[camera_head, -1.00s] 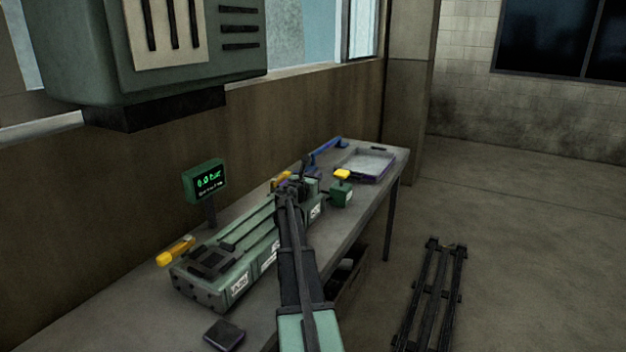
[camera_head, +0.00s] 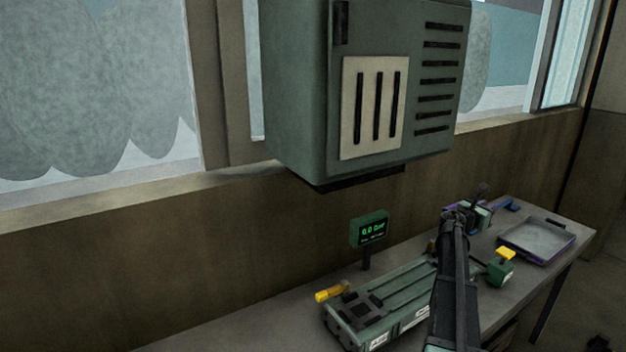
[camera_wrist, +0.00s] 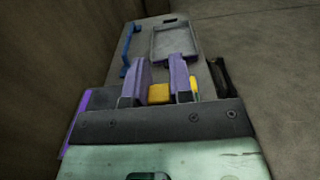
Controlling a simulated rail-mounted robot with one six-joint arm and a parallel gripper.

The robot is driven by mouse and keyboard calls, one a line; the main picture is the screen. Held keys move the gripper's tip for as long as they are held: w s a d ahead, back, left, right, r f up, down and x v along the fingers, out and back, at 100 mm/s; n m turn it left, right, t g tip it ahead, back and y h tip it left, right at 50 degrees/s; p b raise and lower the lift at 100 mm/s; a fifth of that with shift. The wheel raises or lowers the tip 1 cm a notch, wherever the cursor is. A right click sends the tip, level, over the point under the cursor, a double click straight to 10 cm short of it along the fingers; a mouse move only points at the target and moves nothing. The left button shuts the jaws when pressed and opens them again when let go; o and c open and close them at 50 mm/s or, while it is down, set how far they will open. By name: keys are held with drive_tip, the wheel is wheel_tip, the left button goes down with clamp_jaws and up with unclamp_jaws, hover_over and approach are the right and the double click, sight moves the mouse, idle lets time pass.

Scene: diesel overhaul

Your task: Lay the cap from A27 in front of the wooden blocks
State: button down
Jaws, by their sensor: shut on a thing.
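My gripper (camera_head: 478,213) is over the bench, above and beyond the far end of a long green fixture (camera_head: 385,300). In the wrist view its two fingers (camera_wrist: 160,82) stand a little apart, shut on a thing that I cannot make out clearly. A yellow patch (camera_wrist: 158,94) shows between the fingers; I cannot tell whether it is held or lies beyond. The white labels (camera_head: 378,342) on the fixture are too small to read, so A27 cannot be picked out. I cannot make out the wooden blocks in either view.
A grey tray (camera_head: 540,240) and a blue-handled tool (camera_head: 508,204) are at the bench's far end. A green box with a yellow top (camera_head: 502,266) stands right of the gripper. A small display (camera_head: 369,230) stands behind the fixture. A large green cabinet (camera_head: 370,85) hangs above.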

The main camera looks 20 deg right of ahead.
wheel_tip(320, 180, down, 20)
drive_tip(key=b, duration=2)
drive_tip(key=shift+f, duration=0.1)
drive_tip(key=shift+r, duration=0.3)
drive_tip(key=shift+f, duration=0.25)
drive_tip(key=c, duration=1)
unclamp_jaws()
